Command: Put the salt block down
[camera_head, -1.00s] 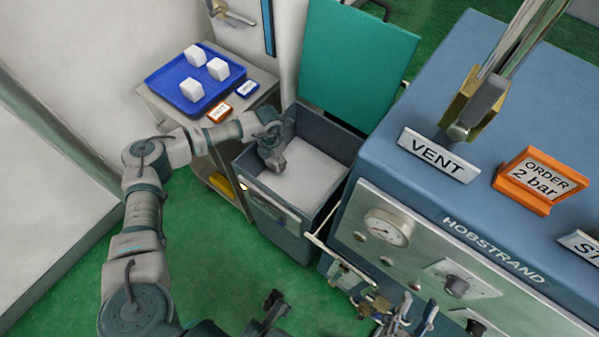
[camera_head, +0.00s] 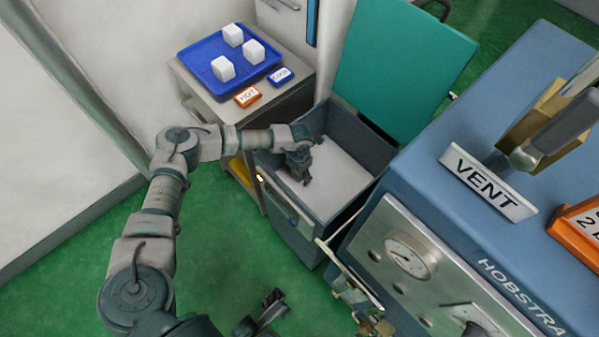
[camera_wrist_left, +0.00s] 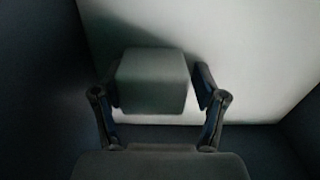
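My left gripper (camera_head: 302,180) is inside the open grey bin (camera_head: 352,138), low over its pale bottom, pointing down. In the left wrist view a grey-looking block (camera_wrist_left: 152,82), shaded, sits between the two fingers of the left gripper (camera_wrist_left: 158,92). A narrow gap shows between the block and the right-hand finger; the left-hand finger is close beside the block. The fingers stand apart around it. Whether the block's underside touches the bin's bottom is hidden. A dark gripper (camera_head: 262,314), apparently my right one, shows at the bottom edge, its fingers unclear.
A blue tray (camera_head: 203,76) with several white blocks stands on a grey cabinet, with orange (camera_head: 247,96) and blue (camera_head: 280,76) tags before it. The teal lid (camera_head: 405,60) stands open behind the bin. The blue machine (camera_head: 470,150) with the VENT sign (camera_head: 488,189) closely borders the bin's right.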

